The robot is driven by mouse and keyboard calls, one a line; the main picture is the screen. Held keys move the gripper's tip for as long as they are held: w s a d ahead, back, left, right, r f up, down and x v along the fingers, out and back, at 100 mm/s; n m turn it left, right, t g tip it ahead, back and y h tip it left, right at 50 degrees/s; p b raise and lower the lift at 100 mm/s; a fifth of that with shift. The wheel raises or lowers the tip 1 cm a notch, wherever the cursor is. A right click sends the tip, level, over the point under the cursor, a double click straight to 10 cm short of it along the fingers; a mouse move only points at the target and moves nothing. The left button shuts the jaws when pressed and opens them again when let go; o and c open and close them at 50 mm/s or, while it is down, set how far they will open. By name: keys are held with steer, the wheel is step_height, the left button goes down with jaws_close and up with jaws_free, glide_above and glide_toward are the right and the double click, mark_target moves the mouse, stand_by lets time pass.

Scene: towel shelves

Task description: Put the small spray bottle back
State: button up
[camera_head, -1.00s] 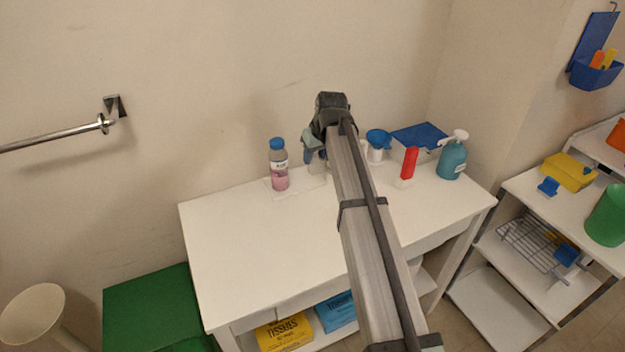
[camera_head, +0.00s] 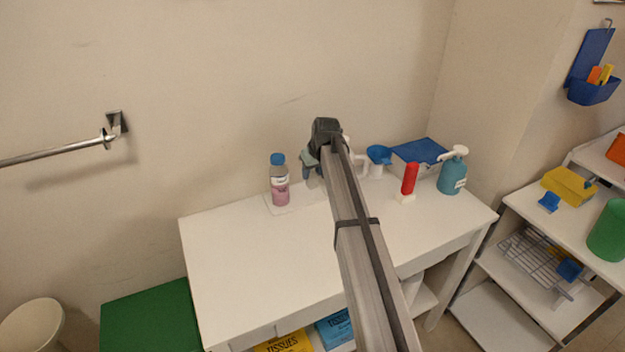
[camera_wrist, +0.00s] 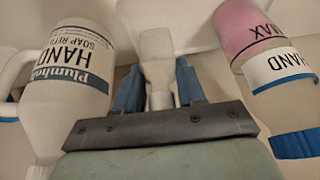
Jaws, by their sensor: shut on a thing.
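The small spray bottle (camera_wrist: 157,68) is pale and shows between my two blue fingers in the wrist view. My gripper (camera_wrist: 158,92) is shut on it near its top end. In the head view my gripper (camera_head: 312,172) is over the back of the white table, just right of a clear bottle with a blue cap and pink liquid (camera_head: 279,181). My arm hides most of the held bottle there, and I cannot tell whether its base touches the table.
In the wrist view a white soap refill bottle (camera_wrist: 70,75) stands close left, and the pink bottle (camera_wrist: 265,50) close right. The table's (camera_head: 235,260) front left is clear.

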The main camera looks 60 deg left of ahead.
mark_target(314, 174)
steer(key=shift+f, duration=1.6)
steer(key=shift+f, duration=0.15)
steer(key=o, duration=1.1)
steer(key=shift+c, duration=0.2)
steer(key=v, duration=1.2)
